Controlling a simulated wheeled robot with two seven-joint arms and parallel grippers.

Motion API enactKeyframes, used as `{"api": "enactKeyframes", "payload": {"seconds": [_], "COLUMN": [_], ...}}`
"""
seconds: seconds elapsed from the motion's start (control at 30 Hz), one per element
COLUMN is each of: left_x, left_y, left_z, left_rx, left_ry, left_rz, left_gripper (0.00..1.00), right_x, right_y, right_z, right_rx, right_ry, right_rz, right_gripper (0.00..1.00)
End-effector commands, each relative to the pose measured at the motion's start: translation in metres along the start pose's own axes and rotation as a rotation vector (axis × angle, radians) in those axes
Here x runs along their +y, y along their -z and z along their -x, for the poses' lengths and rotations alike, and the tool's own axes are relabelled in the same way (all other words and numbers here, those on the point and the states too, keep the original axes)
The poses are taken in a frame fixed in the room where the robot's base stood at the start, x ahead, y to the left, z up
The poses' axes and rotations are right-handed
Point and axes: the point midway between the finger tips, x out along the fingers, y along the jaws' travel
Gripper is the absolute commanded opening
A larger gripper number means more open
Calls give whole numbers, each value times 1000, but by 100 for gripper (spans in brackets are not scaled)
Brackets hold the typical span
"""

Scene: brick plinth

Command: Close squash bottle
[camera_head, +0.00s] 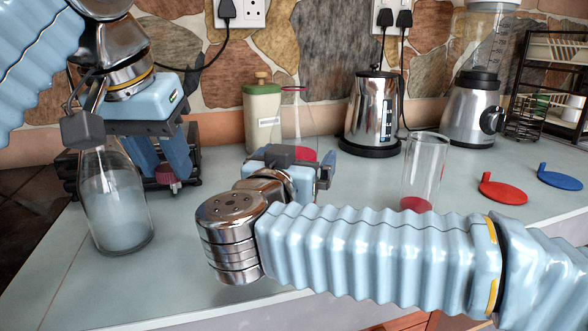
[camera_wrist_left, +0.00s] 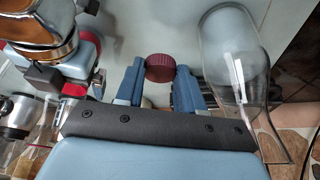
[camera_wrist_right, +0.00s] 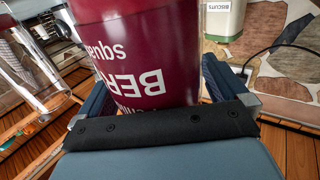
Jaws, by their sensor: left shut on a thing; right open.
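The squash bottle (camera_head: 296,118) stands on the counter, with a clear upper part and a dark red lower part. In the right wrist view its dark red label (camera_wrist_right: 140,60) reads "BERRY squash" upside down and fills the space between my right fingers. My right gripper (camera_head: 300,165) is open around it and hides its lower part in the head view. My left gripper (camera_head: 168,160) is shut on a ribbed dark red cap (camera_wrist_left: 160,67), held at the left, well apart from the bottle. The cap also shows in the head view (camera_head: 168,176).
A glass bottle (camera_head: 122,215) stands beside my left gripper. A green-white canister (camera_head: 262,120), a kettle (camera_head: 373,112) and a blender (camera_head: 474,105) stand behind. A drinking glass (camera_head: 425,168) and red (camera_head: 503,191) and blue (camera_head: 559,179) flat items are to the right.

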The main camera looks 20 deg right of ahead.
Motion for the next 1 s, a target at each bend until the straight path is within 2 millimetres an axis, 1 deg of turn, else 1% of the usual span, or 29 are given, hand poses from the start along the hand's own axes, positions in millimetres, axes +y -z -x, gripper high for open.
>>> {"api": "enactKeyframes", "payload": {"seconds": [0.17, 0.2, 0.37, 0.6, 0.7, 1.0], "left_x": [0, 0, 0, 0, 0, 0], "left_y": [0, 0, 0, 0, 0, 0], "left_z": [0, 0, 0, 0, 0, 0], "left_rx": [0, 0, 0, 0, 0, 0], "left_ry": [0, 0, 0, 0, 0, 0], "left_rz": [0, 0, 0, 0, 0, 0], "left_gripper": [10, 10, 10, 10, 10, 10], "right_x": [0, 0, 0, 0, 0, 0], "right_y": [0, 0, 0, 0, 1, 2], "right_z": [0, 0, 0, 0, 0, 0], "right_rx": [0, 0, 0, 0, 1, 1], "right_ry": [0, 0, 0, 0, 0, 0], "right_rz": [0, 0, 0, 0, -2, -2], "right_gripper": [100, 97, 72, 36, 23, 23]}}
